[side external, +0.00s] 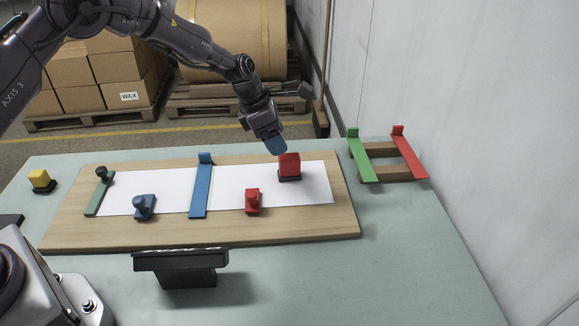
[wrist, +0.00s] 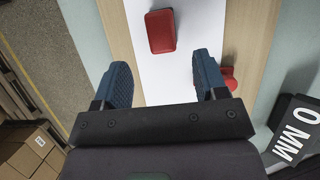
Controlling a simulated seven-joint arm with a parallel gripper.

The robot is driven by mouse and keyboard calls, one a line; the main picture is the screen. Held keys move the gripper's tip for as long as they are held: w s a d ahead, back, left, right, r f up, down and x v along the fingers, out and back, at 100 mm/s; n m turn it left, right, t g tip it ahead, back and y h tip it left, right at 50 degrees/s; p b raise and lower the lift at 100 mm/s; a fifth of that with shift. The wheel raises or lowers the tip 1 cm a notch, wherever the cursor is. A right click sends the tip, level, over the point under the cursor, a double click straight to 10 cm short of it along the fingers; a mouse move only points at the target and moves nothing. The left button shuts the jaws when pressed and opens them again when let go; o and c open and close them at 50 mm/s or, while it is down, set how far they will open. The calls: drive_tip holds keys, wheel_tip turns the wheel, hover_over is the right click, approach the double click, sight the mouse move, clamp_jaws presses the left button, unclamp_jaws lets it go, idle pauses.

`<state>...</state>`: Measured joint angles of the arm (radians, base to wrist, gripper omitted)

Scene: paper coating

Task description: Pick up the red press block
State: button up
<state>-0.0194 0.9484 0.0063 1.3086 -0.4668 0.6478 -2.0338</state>
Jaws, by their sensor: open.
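The red press block (side external: 289,165) stands upright on its dark base at the right part of the white paper (side external: 230,188) on the wooden board. In the wrist view the red block (wrist: 160,31) lies beyond the fingertips, roughly between their lines. My gripper (side external: 275,146) is above and just left of the block in the side view, apart from it. In the wrist view my gripper (wrist: 160,75) has its two blue fingers spread with nothing between them but paper.
A smaller red knobbed piece (side external: 253,201) and a blue knobbed piece (side external: 144,207) sit on the paper's near side. A blue strip (side external: 202,185) and a green strip (side external: 100,192) cross it. A rack (side external: 380,150) with green and red strips stands at right. A yellow block (side external: 40,180) is far left.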

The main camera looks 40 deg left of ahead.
sight(289, 156)
drive_tip(key=x, duration=0.9)
drive_tip(key=shift+d+r, duration=0.15)
drive_tip(key=c, duration=1.1)
